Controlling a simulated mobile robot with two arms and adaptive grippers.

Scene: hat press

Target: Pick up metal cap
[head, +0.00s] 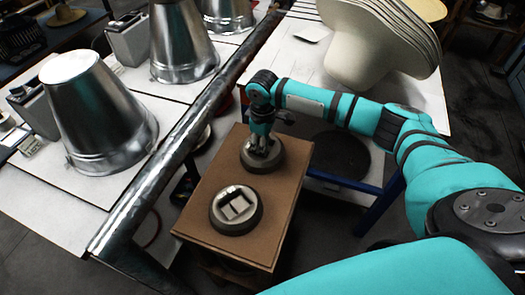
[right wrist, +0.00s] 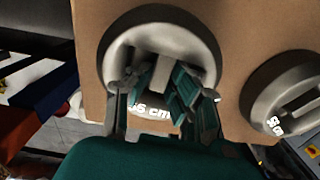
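Two round metal caps with dark rims and pale recessed tops lie on the brown box. The nearer metal cap (head: 236,224) is uncovered. The farther metal cap (head: 279,160) is partly hidden by my right gripper (head: 263,148), which points down over it. In the right wrist view, my right gripper (right wrist: 160,88) has its fingers apart over that cap (right wrist: 150,20), around or just above its central bar. I cannot tell whether the fingers touch it. Another cap (right wrist: 266,100) shows at the right, with a "cm" label. My left gripper is not in view.
The caps' brown box top (head: 250,252) has free room at its front. A metal rail (head: 190,135) runs along its left. Metal buckets (head: 95,115) stand beyond that rail. Stacked pale hats (head: 375,40) stand on a table behind my right arm.

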